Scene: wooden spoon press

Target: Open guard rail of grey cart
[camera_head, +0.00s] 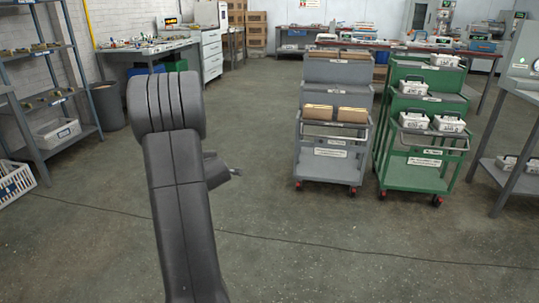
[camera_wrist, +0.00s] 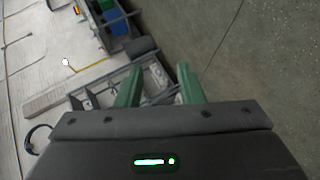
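The grey cart (camera_head: 325,165) stands on the floor at the centre right in the head view, with wooden pieces on its shelves. Its guard rail (camera_head: 333,138) is a thin bar across the front, just below the lower row of wooden pieces. My gripper (camera_head: 238,172) is well short of the cart, to its left, partly hidden behind my arm. In the wrist view my gripper (camera_wrist: 158,80) shows two green fingers spread apart with nothing between them. The cart is not in the wrist view.
A green cart (camera_head: 415,176) with white boxes stands close to the grey cart's right. Shelves (camera_head: 65,100) line the left wall and a bench (camera_head: 150,48) stands behind. A table (camera_head: 505,175) is at the far right. The floor before the carts is clear except for a thin dark line.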

